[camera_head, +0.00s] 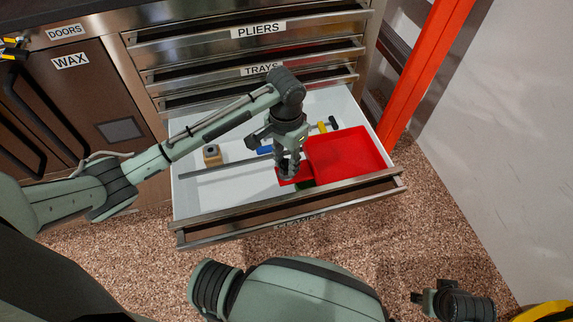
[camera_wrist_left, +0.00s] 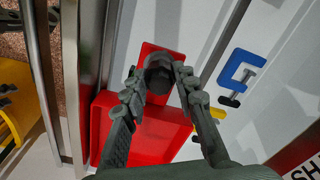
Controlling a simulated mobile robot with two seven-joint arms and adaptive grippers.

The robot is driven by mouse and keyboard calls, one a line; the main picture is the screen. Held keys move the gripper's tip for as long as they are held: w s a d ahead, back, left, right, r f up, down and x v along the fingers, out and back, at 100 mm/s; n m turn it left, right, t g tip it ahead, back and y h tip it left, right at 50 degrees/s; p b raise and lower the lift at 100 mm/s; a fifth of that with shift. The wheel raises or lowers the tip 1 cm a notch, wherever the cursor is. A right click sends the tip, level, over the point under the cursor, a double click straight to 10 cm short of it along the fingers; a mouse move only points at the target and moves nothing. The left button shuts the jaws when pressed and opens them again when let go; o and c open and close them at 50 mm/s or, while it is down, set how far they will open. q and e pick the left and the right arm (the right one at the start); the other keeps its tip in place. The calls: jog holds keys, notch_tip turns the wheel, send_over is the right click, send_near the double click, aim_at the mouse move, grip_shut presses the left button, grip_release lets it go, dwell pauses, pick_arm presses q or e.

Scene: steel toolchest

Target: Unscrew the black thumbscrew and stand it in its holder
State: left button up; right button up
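The black thumbscrew (camera_wrist_left: 158,76) sits at a small red plate (camera_wrist_left: 160,52) beside the larger red tray (camera_head: 345,160) in the open drawer. My left gripper (camera_head: 289,172) points down over the plate; the fingers hide the screw in the head view. In the left wrist view the left gripper (camera_wrist_left: 156,70) has one finger on each side of the screw head; whether both touch it cannot be told. A small tan block with a dark round top (camera_head: 212,155), possibly the holder, stands left in the drawer. My right gripper (camera_head: 430,298) is low right, away from the drawer; its opening is unclear.
The white drawer floor (camera_head: 225,180) holds a long grey bar (camera_head: 215,170), a blue clamp (camera_wrist_left: 240,70) and a yellow clamp (camera_head: 323,127). The drawer's front edge (camera_head: 290,212) is nearest. Above are other drawers; an orange post (camera_head: 425,70) stands right.

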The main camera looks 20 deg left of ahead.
pick_arm(q)
jog(key=o, duration=0.5)
jog(key=shift+f, duration=0.1)
jog(key=shift+r, duration=4.55)
